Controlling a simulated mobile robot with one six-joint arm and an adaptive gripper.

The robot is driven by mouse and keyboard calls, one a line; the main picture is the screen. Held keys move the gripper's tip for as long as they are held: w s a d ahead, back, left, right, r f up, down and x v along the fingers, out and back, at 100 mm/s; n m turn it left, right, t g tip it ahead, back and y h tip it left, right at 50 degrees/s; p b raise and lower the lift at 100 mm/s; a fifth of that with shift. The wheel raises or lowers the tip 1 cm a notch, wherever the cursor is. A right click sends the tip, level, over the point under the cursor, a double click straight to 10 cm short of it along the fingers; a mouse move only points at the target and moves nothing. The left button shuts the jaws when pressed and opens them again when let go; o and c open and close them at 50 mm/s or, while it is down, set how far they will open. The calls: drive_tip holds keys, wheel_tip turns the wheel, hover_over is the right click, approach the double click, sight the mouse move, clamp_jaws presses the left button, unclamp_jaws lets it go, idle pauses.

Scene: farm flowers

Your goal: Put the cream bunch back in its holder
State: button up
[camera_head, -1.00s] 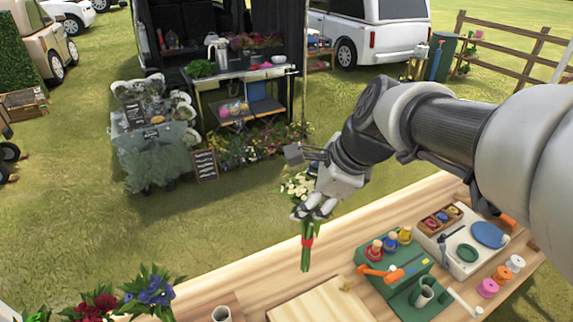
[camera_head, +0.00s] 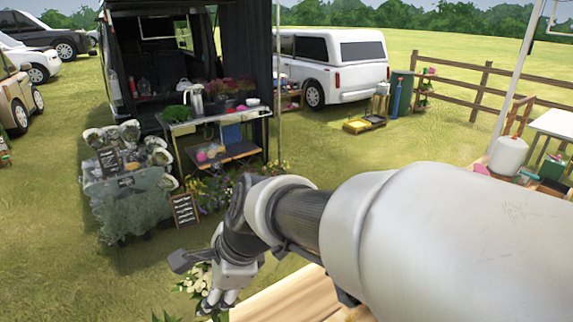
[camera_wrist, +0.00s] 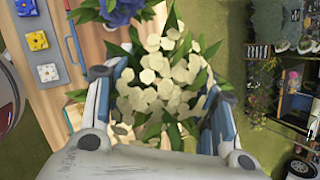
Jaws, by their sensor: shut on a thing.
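The cream bunch (camera_wrist: 162,85) has pale cream flowers and long green leaves. It fills the middle of the wrist view, between the two fingers of my gripper (camera_wrist: 160,112). In the head view my gripper (camera_head: 216,300) is low, left of centre, shut on the bunch; a few cream flowers (camera_head: 197,279) show at its left. The lower stems are cut off by the picture edge there and hidden by the blooms in the wrist view. I cannot pick out the bunch's holder in either view.
A wooden table (camera_head: 290,302) lies beside my gripper, partly hidden by my arm. In the wrist view a deep blue bunch (camera_wrist: 121,11) is close above the cream one. A tray with coloured squares (camera_wrist: 37,41) is at the left. Grass lies beyond.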

sight(221, 318)
wheel_tip(221, 318, down, 11)
drive_tip(key=b, duration=0.3)
drive_tip(key=shift+b, duration=0.3)
drive_tip(key=o, duration=1.6)
drive_tip(key=shift+f, duration=0.1)
drive_tip(key=shift+c, duration=0.2)
drive_tip(key=shift+d+r, duration=0.1)
drive_tip(key=shift+r, duration=0.45)
drive_tip(key=p+v, duration=0.4)
drive_tip(key=v, duration=0.7)
drive_tip(key=s+d+n+t+h, duration=0.1)
drive_tip(key=s+d+n, duration=0.2)
drive_tip(key=d, duration=0.5)
drive_tip(key=s+d+r+n+t+h, duration=0.1)
drive_tip(key=s+d+n, duration=0.3)
drive_tip(key=d, duration=0.5)
drive_tip(key=s+d+n+h, duration=0.3)
drive_tip(key=d+n, duration=0.3)
drive_tip(key=d, duration=0.3)
drive_tip(key=shift+s+r+n+t, duration=0.15)
drive_tip(key=shift+s+n+t, duration=0.25)
drive_tip(key=shift+s, duration=0.15)
